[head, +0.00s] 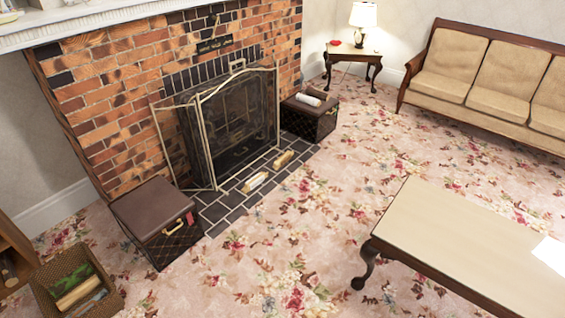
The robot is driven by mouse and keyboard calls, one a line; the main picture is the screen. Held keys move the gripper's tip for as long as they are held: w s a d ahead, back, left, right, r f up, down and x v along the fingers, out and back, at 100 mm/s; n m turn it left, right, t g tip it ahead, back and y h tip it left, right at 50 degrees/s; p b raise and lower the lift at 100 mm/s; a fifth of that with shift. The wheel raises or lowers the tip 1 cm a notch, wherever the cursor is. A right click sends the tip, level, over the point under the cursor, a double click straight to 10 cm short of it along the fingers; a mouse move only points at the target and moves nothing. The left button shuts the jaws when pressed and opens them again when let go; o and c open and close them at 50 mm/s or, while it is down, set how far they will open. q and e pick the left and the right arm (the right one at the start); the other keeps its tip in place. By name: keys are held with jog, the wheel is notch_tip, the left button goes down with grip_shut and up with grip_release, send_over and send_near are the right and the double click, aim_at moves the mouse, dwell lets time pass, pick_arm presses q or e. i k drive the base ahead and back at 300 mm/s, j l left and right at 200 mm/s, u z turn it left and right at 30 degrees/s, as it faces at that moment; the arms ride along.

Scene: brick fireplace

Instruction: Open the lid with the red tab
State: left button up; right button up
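A dark box with a brown lid (152,207) stands on the floor left of the fireplace. Its lid looks shut. A small red tab (190,218) shows at the lid's right edge, and a gold handle (173,228) is on the box's front side. A second dark box (311,118) stands right of the fireplace with light rolls or logs on top; I see no red tab on it. Neither of my grippers is in view.
A metal fire screen (235,120) stands before the brick fireplace, with logs (255,182) on the dark hearth tiles. A wicker basket (38,288) is at lower left. A low table (470,240) stands at right, a sofa (490,70) behind. Carpet between is clear.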

aim_at(147, 211)
jog(key=u, duration=0.35)
jog(key=i+l+u, duration=0.1)
jog(key=i+u, duration=0.25)
jog(key=i+l+u, duration=0.2)
jog(key=u, duration=0.15)
jog(key=i+l+u, duration=0.3)
jog(key=k+j, duration=0.05)
